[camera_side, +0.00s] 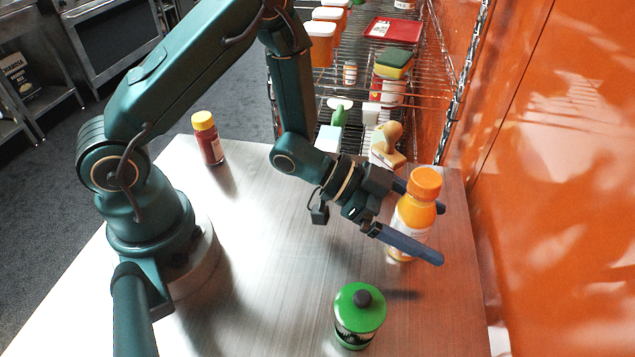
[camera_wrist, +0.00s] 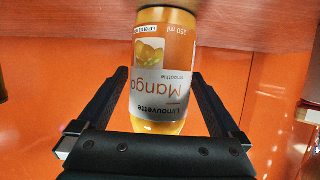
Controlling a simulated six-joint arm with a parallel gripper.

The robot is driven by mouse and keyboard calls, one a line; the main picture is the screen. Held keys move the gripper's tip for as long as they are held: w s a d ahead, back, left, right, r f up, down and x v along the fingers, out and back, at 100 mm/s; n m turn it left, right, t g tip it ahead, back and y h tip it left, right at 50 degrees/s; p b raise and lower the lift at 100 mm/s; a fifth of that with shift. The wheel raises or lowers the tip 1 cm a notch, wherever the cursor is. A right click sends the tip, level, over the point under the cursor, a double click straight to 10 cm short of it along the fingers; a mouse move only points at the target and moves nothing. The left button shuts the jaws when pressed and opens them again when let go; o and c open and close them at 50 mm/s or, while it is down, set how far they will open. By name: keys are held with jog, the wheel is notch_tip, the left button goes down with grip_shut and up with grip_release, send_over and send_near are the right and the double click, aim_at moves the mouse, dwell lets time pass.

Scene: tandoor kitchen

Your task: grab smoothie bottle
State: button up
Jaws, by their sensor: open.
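The smoothie bottle (camera_side: 413,215) is orange with an orange cap and stands upright on the metal table (camera_side: 270,285) near its right edge. My gripper (camera_side: 441,234) is open, with one finger on the near side of the bottle and the other on the far side. In the wrist view the bottle stands between the two fingers of my gripper (camera_wrist: 160,80), with a gap visible on each side.
A green-lidded jar (camera_side: 359,315) stands at the table's front, and a red bottle with a yellow cap (camera_side: 207,138) at the back left. A wooden-handled stamp-like item (camera_side: 388,145) is behind my gripper. An orange wall (camera_side: 560,200) runs along the right. The table's middle is clear.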

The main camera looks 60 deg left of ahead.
jog(key=shift+w+d+f, duration=0.15)
jog(key=shift+w+d, duration=0.05)
jog(key=shift+d, duration=0.1)
grip_shut()
